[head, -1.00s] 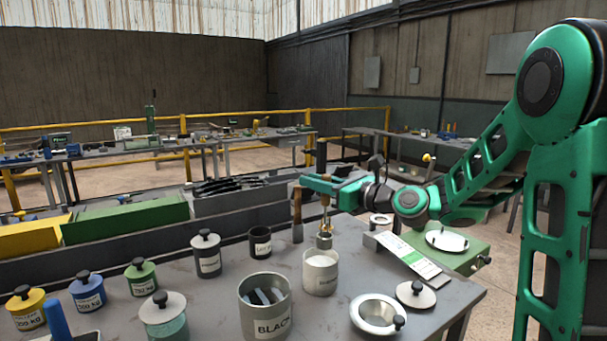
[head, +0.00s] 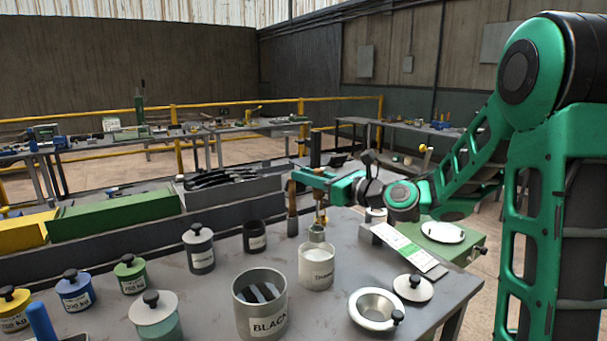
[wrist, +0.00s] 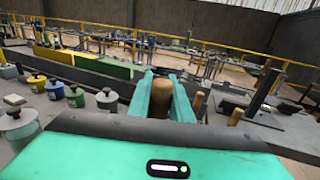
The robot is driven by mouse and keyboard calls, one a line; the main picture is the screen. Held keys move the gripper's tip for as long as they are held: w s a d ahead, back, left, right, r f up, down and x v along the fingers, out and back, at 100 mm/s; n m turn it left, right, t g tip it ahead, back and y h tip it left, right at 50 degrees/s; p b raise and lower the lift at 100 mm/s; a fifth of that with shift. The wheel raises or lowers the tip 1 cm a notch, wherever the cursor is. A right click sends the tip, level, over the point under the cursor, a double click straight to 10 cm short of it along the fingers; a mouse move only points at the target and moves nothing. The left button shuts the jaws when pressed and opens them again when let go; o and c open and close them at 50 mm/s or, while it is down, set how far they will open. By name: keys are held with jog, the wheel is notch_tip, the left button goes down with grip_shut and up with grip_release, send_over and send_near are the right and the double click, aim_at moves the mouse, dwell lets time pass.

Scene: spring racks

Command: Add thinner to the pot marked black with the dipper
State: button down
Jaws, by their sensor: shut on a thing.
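My gripper (head: 322,183) is shut on the upright dipper, whose brown handle (head: 321,212) runs down from the fingers. The dipper's metal cup (head: 317,234) is at the back rim of the white pot marked thinner (head: 316,270); I cannot tell whether it is above or behind the opening. The wrist view shows the handle's top (wrist: 160,101) between my teal fingers. The grey pot marked BLACK (head: 262,318) stands open, front left of the thinner pot, with dark and light strips showing inside.
A small dark pot (head: 254,237) and a lidded grey pot (head: 199,249) stand to the left. An upright wooden-handled tool (head: 292,210) stands close left of the dipper.

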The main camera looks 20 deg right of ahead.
notch_tip(320, 180, down, 10)
dwell(1.1)
jog(key=shift+f, duration=0.1)
dwell(0.8)
notch_tip(320, 180, up, 8)
dwell(1.4)
jog(key=shift+m, duration=0.7)
dwell(0.7)
